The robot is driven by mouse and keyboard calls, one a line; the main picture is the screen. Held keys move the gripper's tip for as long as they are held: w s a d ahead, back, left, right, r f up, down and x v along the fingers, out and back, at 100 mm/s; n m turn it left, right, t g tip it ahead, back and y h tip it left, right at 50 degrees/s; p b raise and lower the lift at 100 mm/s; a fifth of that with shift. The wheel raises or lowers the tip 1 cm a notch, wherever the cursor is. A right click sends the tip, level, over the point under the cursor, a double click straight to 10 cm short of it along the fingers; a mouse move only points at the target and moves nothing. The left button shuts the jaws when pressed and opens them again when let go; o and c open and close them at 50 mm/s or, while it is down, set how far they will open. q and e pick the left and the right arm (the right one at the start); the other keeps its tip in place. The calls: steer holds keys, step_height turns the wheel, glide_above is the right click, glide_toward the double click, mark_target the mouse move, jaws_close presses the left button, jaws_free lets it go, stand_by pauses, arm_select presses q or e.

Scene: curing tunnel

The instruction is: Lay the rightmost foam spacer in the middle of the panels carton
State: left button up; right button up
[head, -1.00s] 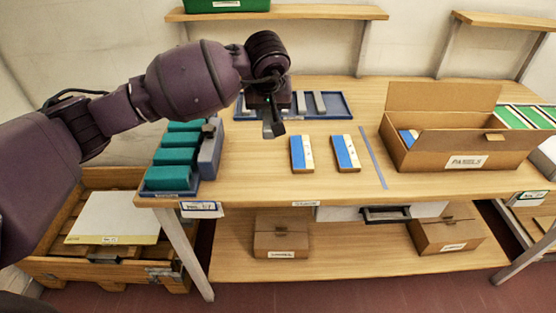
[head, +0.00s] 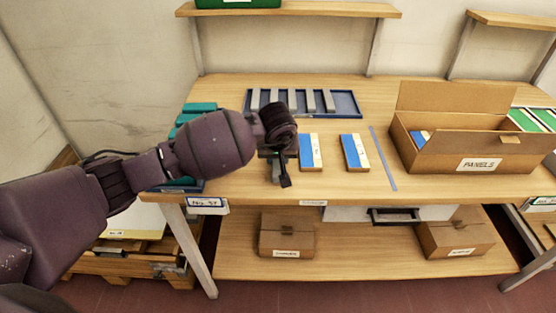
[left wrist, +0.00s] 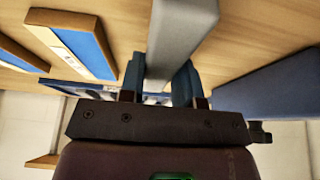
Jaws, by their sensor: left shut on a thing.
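My left gripper (head: 281,177) is near the front left of the table. In the left wrist view its fingers are shut on a long grey bar, a foam spacer (left wrist: 180,35); in the head view the spacer is mostly hidden by the gripper. Several more grey foam spacers (head: 309,100) lie in the blue tray (head: 346,103) at the back, whose right end is empty. The open panels carton (head: 455,147) stands at the right of the table, flaps up, with something blue and white (head: 421,138) inside at the left. My right gripper is out of view.
Two blue-and-white panels (head: 311,152) (head: 355,152) lie between my gripper and the carton. A flat blue strip (head: 383,158) lies left of the carton. Teal blocks (head: 190,119) stand at the left, partly behind my arm. Closed cartons (head: 287,235) sit on the lower shelf.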

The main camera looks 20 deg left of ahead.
arm_select(q)
steer(key=shift+f, duration=0.8)
steer(key=shift+f, duration=0.15)
steer(key=o, duration=0.9)
steer(key=shift+r, duration=0.3)
steer(key=p+v, duration=0.1)
steer(key=v, duration=1)
steer(key=shift+s+r, duration=0.2)
steer(key=shift+r, duration=0.15)
